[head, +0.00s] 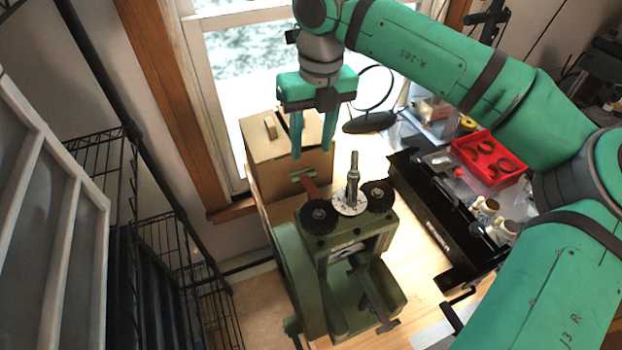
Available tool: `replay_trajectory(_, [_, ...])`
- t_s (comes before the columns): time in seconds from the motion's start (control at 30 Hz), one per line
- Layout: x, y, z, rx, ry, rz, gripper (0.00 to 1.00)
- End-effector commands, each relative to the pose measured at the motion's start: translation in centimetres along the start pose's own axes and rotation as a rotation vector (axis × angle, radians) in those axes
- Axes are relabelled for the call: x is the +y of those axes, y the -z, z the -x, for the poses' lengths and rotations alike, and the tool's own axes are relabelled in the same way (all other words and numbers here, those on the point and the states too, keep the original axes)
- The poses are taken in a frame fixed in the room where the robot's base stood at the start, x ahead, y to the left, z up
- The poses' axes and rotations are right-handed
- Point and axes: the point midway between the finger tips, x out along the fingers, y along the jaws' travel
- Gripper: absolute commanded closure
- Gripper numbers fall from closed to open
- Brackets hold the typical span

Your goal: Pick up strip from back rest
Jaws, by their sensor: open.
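A copper-coloured strip (310,187) shows behind the green rolling mill (345,238), between the mill's top and a cardboard-brown box. Its near end is by the mill's left black knob. A small green piece (302,174), perhaps the back rest, is at its far end; I cannot tell how the two touch. My gripper (312,150) points down above and behind the mill, with its two green fingers apart and nothing between them. The fingertips appear above the strip in the picture; the exact gap cannot be judged.
The brown box (270,160) stands close behind and left of the strip. The mill's upright spindle (353,180) rises to the right. A black tray (435,220) and a red bin (488,158) stand further right. Wire shelving (180,250) is at left.

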Motion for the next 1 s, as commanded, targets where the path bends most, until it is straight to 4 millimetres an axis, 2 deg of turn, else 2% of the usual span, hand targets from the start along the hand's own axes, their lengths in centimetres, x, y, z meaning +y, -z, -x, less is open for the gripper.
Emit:
replay_trajectory(0.27, [-0.4,0.7,-2.1,0.049,0.068,-0.012,0.59])
replay_trajectory(0.53, [-0.2,0.7,-5.9,0.047,0.065,-0.004,0.59])
replay_trajectory(0.77, [-0.6,1.0,-7.3,0.047,0.065,-0.014,0.59])
replay_trajectory(1.0, [-0.4,1.4,-10.5,0.047,0.063,-0.017,0.59])
